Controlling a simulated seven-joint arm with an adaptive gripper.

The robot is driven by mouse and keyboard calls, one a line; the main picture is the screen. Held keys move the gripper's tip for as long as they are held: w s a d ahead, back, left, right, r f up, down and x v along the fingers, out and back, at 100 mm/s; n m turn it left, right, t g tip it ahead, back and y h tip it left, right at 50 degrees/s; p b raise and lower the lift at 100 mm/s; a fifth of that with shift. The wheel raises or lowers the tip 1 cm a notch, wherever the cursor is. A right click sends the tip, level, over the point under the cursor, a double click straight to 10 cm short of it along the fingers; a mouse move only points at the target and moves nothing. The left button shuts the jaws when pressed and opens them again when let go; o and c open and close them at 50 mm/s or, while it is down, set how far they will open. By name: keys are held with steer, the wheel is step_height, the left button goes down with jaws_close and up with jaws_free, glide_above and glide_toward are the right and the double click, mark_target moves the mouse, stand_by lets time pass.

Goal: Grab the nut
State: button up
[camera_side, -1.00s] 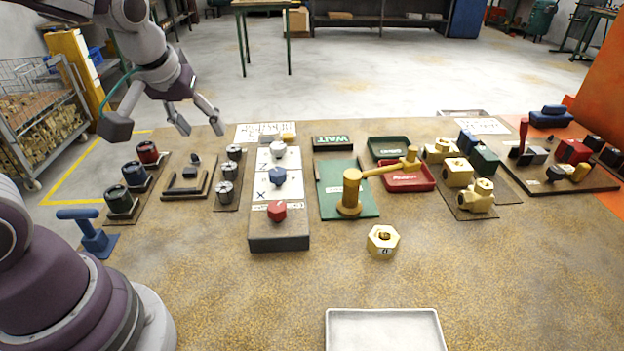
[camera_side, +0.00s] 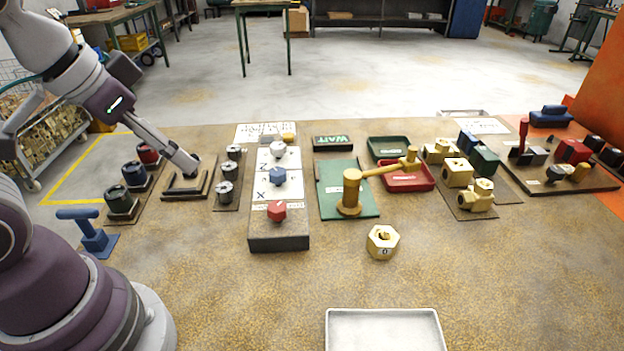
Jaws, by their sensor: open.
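A brass hexagonal nut (camera_side: 383,242) sits on the tan worktop, right of centre. It has a hole on top and a small dark mark on its front face. My gripper (camera_side: 188,162) is at the left, far from the nut. It is open, reaching down over the dark bracket fixture (camera_side: 180,195). One finger shows clearly; its tip covers part of the fixture, and I cannot tell whether it touches. The nut stands free, with nothing holding it.
A brass post with a lever arm (camera_side: 352,190) stands on a green plate behind the nut. A control box with knobs (camera_side: 278,243) is left of it. A white tray (camera_side: 385,312) lies in front. Brass fittings (camera_side: 458,172) stand to the right. The worktop around the nut is clear.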

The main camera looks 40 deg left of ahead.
steer(key=o, duration=0.6)
steer(key=shift+o, duration=0.2)
steer(key=shift+w, duration=0.1)
steer(key=m+g+h, duration=0.2)
steer(key=m+h, duration=0.2)
steer(key=m, duration=0.6)
glide_toward(383, 236)
steer(key=shift+m+h, duration=0.6)
steer(key=shift+h, duration=0.2)
steer(key=f, duration=0.2)
steer(key=d+f, duration=0.1)
steer(key=f, duration=0.1)
steer(key=shift+w+d+f, duration=0.1)
steer(key=shift+w+d, duration=0.05)
steer(key=shift+w, duration=0.2)
steer(key=shift+w+a+x, duration=0.15)
steer(key=shift+w+x, duration=0.05)
steer(key=shift+x, duration=1.3)
steer(key=shift+w+a+x, duration=0.1)
steer(key=shift+w+x, duration=0.05)
steer(key=shift+x, duration=1.4)
